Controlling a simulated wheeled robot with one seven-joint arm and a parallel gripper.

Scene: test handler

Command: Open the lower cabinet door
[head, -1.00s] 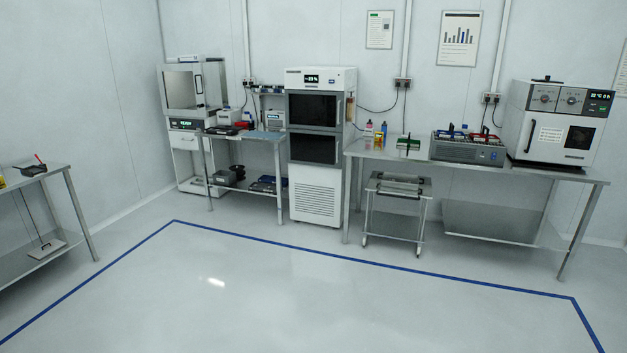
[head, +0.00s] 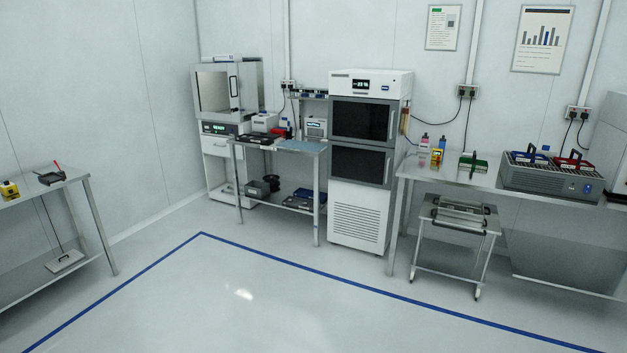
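A tall white cabinet (head: 358,222) with a small display at its top stands against the back wall, right of centre. It has two dark-windowed, grey-framed doors, one above the other. The lower door (head: 358,164) sits just under the upper door (head: 361,120), above a vented white base panel. Both doors look shut. My gripper is not in the head view.
A steel bench (head: 330,149) stands left of the cabinet and a longer bench (head: 418,171) right of it. A small wheeled cart (head: 472,228) stands under the right bench. Another table (head: 81,184) is at far left. The floor inside the blue line (head: 300,265) is clear.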

